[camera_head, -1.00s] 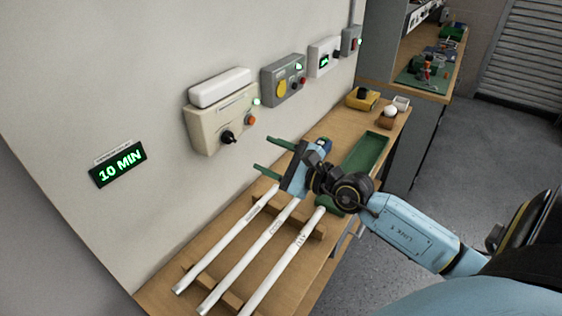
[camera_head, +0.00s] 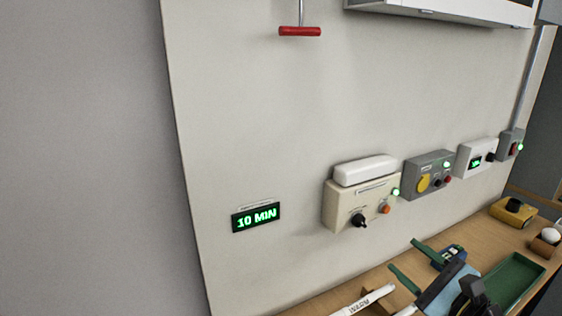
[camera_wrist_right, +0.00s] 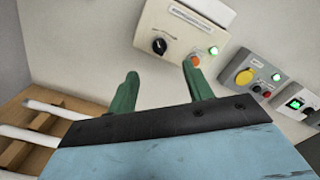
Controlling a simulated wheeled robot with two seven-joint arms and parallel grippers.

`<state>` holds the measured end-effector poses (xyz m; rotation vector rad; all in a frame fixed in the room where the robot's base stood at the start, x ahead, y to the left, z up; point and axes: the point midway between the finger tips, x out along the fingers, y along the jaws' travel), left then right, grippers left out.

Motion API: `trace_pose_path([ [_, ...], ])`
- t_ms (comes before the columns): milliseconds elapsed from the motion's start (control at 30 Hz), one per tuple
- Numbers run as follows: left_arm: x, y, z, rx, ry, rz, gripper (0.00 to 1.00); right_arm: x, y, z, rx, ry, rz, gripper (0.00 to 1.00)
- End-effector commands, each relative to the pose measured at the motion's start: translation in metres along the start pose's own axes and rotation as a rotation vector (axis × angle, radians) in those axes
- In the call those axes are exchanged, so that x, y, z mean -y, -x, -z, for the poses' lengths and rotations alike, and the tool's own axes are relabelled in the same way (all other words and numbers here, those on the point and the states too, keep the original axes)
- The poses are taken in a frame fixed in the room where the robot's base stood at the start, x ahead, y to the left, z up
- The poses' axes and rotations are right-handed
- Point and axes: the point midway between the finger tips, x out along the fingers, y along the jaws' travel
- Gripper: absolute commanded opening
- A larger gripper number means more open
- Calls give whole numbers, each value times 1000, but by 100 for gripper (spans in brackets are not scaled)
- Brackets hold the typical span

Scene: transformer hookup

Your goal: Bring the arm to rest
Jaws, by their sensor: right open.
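My right gripper (camera_head: 408,262) is at the bottom right of the head view, above the wooden bench (camera_head: 391,279). Its two green fingers are apart with nothing between them. In the right wrist view the open fingers (camera_wrist_right: 158,84) point toward the wall, below the beige box (camera_wrist_right: 181,33) with a black knob and an orange button. I cannot tell how far the fingertips are from the wall. The same beige box (camera_head: 345,205) shows in the head view with a green light lit. My left gripper is not in any view.
White tubes (camera_head: 364,300) lie on a wooden rack, partly cut off. A grey box (camera_head: 428,174) and a "10 MIN" display (camera_head: 256,217) are on the wall. A red handle (camera_head: 300,31) hangs above.

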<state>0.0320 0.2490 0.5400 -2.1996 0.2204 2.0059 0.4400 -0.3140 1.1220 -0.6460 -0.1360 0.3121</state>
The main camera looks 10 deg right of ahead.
Motion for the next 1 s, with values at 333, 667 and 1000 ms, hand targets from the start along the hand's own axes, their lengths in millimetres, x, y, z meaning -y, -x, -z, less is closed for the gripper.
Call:
trace_pose_path([
  [333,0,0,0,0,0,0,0,28,36,-26,272,-1092,418,51],
  [667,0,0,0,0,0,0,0,-28,104,62,273,-2265,1128,51],
  [1000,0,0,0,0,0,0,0,-179,163,71,121,2330,-1596,51],
])
